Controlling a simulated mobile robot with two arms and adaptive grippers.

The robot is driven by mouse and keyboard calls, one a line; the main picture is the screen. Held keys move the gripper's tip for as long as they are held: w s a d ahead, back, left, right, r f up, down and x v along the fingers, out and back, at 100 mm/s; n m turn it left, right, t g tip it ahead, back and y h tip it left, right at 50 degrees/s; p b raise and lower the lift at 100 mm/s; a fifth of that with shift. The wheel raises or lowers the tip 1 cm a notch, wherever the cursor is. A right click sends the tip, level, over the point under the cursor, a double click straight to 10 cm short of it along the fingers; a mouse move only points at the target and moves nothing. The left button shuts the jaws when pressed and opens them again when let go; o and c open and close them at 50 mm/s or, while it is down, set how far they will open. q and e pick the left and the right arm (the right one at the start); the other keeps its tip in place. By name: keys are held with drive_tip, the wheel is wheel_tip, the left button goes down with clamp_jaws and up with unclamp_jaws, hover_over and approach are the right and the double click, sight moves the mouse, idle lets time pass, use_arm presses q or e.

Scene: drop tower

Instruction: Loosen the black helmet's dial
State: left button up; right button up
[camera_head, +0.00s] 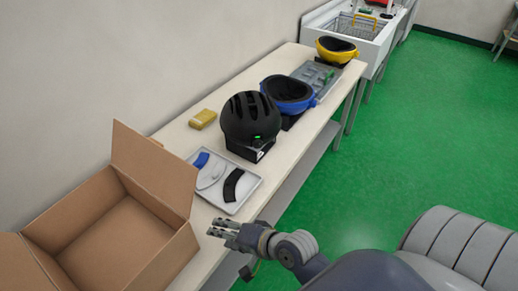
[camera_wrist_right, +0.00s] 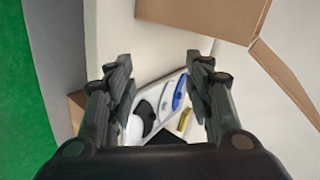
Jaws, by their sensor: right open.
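The black helmet (camera_head: 250,115) sits upright on a black stand (camera_head: 249,149) on the long table. A small green mark (camera_head: 257,138) shows low on its near side; I cannot make out the dial's shape. My right gripper (camera_head: 214,228) is open and empty, over the table's front edge, nearer than the helmet and apart from it. In the right wrist view its two fingers (camera_wrist_right: 158,75) are spread wide with nothing between them. A dark patch at the bottom of that view is mostly hidden by the gripper. My left gripper is not in view.
A tray (camera_head: 234,208) with blue, white and black curved pads lies between gripper and helmet. An open cardboard box (camera_head: 150,245) stands at the left. A yellow block (camera_head: 203,119), a blue helmet (camera_head: 289,92) and a yellow helmet (camera_head: 337,49) are farther back.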

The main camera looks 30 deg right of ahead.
drive_tip(key=w+d+r+m+t, duration=0.35)
drive_tip(key=w+m, duration=0.25)
drive_tip(key=m, duration=0.3)
drive_tip(key=m+t+h, duration=0.3)
drive_tip(key=m+h, duration=0.8)
drive_tip(key=m, duration=1.2)
approach(258, 147)
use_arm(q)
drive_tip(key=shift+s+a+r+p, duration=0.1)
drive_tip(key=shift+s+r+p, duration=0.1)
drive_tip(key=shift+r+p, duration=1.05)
use_arm(e)
drive_tip(key=x, duration=0.8)
drive_tip(key=shift+w+d, duration=0.1)
drive_tip(key=shift+w, duration=0.1)
drive_tip(key=shift+c, duration=0.6)
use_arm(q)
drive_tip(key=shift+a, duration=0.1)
use_arm(e)
drive_tip(key=c, duration=1)
